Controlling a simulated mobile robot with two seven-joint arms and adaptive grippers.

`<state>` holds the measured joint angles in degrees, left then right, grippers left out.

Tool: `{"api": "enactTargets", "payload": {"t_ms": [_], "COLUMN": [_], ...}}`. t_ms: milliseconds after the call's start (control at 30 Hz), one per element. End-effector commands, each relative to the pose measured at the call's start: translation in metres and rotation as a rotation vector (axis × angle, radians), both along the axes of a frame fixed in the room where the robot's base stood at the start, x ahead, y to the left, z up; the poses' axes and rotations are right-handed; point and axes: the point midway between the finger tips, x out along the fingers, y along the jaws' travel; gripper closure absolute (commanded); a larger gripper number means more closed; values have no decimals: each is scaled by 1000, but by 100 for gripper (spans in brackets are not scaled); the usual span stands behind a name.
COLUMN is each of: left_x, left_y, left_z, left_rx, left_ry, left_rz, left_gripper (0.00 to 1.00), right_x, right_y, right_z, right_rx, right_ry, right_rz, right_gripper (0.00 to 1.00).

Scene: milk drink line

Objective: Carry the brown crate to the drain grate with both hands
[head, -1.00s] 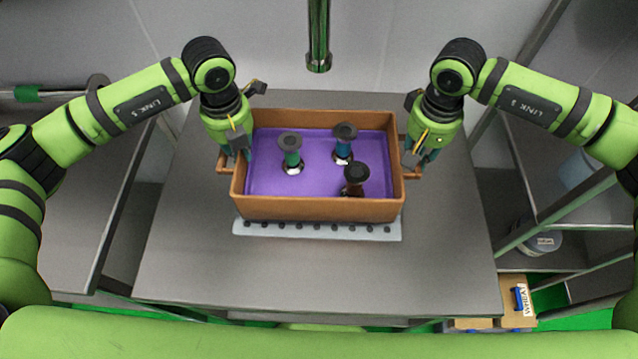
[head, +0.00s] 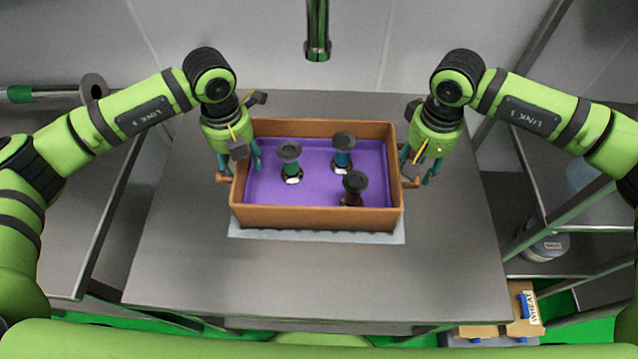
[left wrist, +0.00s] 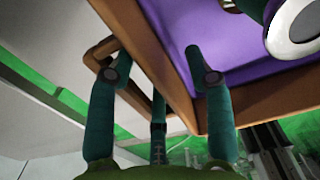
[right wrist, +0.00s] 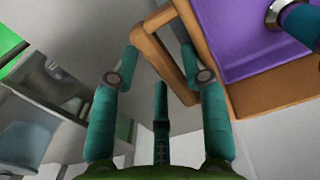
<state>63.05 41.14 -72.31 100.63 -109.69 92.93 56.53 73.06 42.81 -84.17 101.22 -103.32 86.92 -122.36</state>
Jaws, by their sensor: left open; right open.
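The brown crate (head: 315,217) sits level on the light grey drain grate (head: 318,237), whose front strip alone shows; the crate hides the rest. The crate has a purple lining and a bar handle at each end. My left gripper (head: 238,168) is open at the left handle (head: 222,177); in the left wrist view its fingers stand apart around that handle (left wrist: 98,58). My right gripper (head: 418,168) is open at the right handle (head: 411,183); in the right wrist view that handle (right wrist: 160,48) lies between the spread fingers.
Inside the crate stand several dark-capped items, among them a green one (head: 291,165), a blue one (head: 342,155) and a dark red one (head: 352,192). A metal spout (head: 317,35) hangs behind the crate. The grey table (head: 320,285) is clear in front and at both sides.

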Motion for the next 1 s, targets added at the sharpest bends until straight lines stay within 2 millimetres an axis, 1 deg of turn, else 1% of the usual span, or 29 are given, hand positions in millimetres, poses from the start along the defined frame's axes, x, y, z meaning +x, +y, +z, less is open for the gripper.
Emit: {"api": "enactTargets", "payload": {"t_ms": [267,367,467,800,900,1000], "left_x": [0,1,1,1,1,0], "left_y": [1,1,0,-1,-1,-1], "left_z": [0,4,17,88,104,114], "left_rx": [2,1,1,2,3,3], "left_ry": [-1,-3,-4,-8,-6,-4], "left_rz": [1,2,1,1,1,1], "left_gripper": [23,23,23,23,23,23], "right_x": [0,0,0,0,0,0], "right_y": [2,2,2,2,1,1], "right_z": [0,0,0,0,0,0], "right_rx": [4,4,4,3,3,3], "right_ry": [-1,-1,-1,-1,-1,-1], "right_rz": [3,3,3,3,3,2], "right_gripper": [52,52,52,52,52,52]}}
